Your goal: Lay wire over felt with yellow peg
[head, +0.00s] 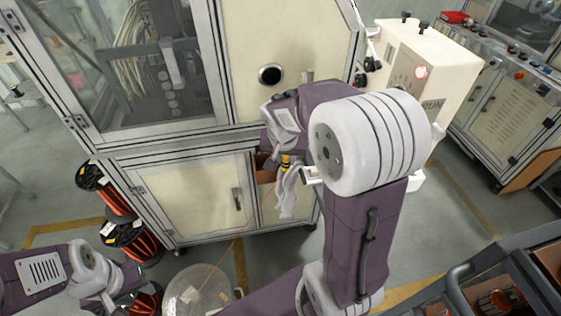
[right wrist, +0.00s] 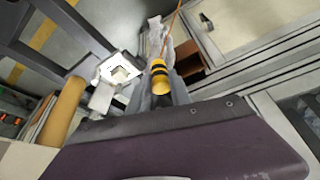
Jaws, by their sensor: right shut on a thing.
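A yellow peg (head: 286,161) with a dark band sits between the fingers of my right gripper (head: 286,196), in front of the cream machine cabinet. It shows larger in the right wrist view (right wrist: 160,78), with the right gripper (right wrist: 158,42) shut on it. A thin orange wire (right wrist: 174,20) runs away from beside the peg toward the top of the right wrist view. In the head view the wire rises from a round grey drum (head: 200,292) on the floor.
The cream cabinet (head: 190,195) stands close behind my right gripper. Spools of orange-red wire (head: 103,190) stand at its left. A white block with a square opening (right wrist: 120,72) is left of the peg in the wrist view. A control box (head: 430,65) is at the upper right.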

